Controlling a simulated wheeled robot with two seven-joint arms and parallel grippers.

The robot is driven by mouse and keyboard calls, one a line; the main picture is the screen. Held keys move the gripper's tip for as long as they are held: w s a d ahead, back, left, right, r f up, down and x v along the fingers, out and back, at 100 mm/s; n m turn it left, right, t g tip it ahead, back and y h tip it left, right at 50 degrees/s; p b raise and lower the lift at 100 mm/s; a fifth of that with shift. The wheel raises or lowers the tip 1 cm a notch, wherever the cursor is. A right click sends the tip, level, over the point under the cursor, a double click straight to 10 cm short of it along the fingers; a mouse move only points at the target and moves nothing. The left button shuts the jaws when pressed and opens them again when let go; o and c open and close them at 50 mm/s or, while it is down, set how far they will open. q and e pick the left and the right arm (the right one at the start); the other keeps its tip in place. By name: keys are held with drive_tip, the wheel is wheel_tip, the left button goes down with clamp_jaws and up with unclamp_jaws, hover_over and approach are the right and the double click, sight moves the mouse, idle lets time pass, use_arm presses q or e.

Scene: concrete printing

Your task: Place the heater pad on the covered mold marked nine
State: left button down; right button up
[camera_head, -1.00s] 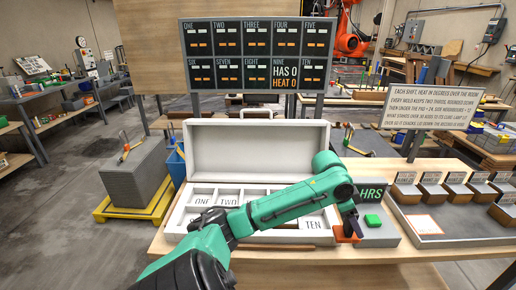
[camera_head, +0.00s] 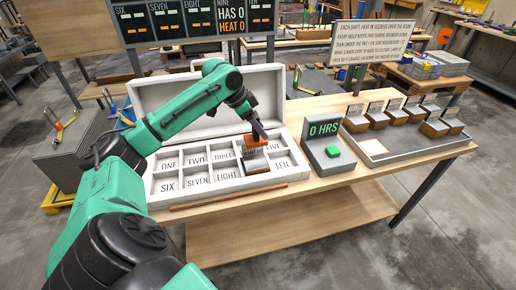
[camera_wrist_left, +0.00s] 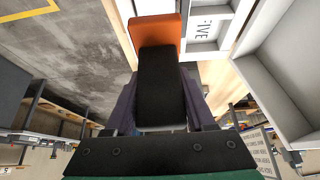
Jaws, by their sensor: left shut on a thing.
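My left gripper (camera_head: 259,132) is shut on the heater pad, an orange block (camera_head: 252,141) with a black grip. In the left wrist view the black grip (camera_wrist_left: 161,85) sits between the fingers, with the orange end (camera_wrist_left: 158,30) beyond. The pad is over the fourth column of the open white case (camera_head: 222,183). Just under it is a brown mold with a grey cover (camera_head: 255,164), in or over the compartment between EIGHT and TEN. Its label is too small to read, and I cannot tell whether the pad touches it. My right gripper is not in view.
A grey timer box (camera_head: 328,158) reading 0 HRS, with a green button, stands right of the case. A grey tray (camera_head: 420,143) with several labelled molds is farther right. The case's raised lid (camera_head: 177,92) stands behind. A status board (camera_head: 190,22) hangs at the back.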

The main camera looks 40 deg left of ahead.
use_arm(q)
wheel_tip(320, 180, down, 9)
drive_tip(key=shift+r+p, duration=0.1)
drive_tip(key=shift+p, duration=0.55)
drive_tip(key=shift+f, duration=0.2)
drive_tip(key=c, duration=0.5)
unclamp_jaws()
drive_tip(key=shift+s+f, duration=0.1)
drive_tip(key=shift+c, duration=0.2)
drive_tip(key=shift+r, duration=0.2)
